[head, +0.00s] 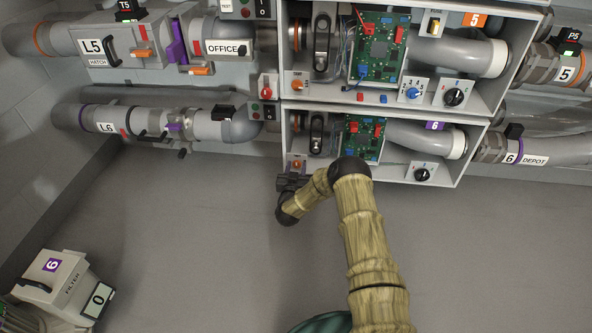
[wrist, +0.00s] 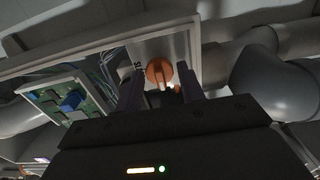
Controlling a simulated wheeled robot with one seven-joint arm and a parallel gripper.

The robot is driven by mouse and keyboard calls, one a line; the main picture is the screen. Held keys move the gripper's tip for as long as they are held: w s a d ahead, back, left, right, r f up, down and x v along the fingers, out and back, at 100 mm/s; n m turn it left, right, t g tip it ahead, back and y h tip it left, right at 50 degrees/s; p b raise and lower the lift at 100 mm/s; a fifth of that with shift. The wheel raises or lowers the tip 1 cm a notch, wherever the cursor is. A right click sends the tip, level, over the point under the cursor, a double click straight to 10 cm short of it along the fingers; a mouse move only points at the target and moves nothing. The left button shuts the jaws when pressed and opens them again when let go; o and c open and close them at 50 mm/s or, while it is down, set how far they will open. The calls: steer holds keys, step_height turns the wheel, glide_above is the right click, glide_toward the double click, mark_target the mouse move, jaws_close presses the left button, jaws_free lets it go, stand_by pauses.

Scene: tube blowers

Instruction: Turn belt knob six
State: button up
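The lower open box, on the row marked 6, has a small orange knob (head: 297,164) on a pale plate at its lower left and a black knob (head: 421,174) at its lower right. Their small labels are too small to read. My gripper (head: 292,181) is right at the orange knob, just below it in the head view. In the wrist view the orange knob (wrist: 159,71) shows between the two dark fingertips of my gripper (wrist: 160,80). The fingers stand apart, one on each side, with a visible gap. I cannot tell whether they touch the knob.
A green circuit board (head: 364,136) with red and blue parts sits inside the lower box. Above is a similar box with a black knob (head: 453,97). Grey pipes run along the wall. A filter unit (head: 62,283) stands at lower left. The floor between is clear.

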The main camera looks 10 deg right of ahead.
steer(key=c, duration=0.6)
steer(key=shift+m+p, duration=0.45)
steer(key=shift+m, duration=0.05)
steer(key=m+p, duration=0.2)
steer(key=shift+s+m, duration=0.1)
steer(key=shift+m, duration=0.3)
steer(key=m+p, duration=0.1)
steer(key=m, duration=0.2)
steer(key=shift+m+p, duration=0.3)
steer(key=shift+p, duration=0.05)
steer(key=m+p, duration=0.1)
steer(key=m, duration=0.4)
steer(key=shift+d+f+p, duration=0.1)
steer(key=shift+f+p, duration=0.05)
steer(key=shift+p, duration=0.15)
steer(key=m, duration=0.5)
steer(key=shift+f+m+p, duration=0.1)
steer(key=shift+m+p, duration=0.2)
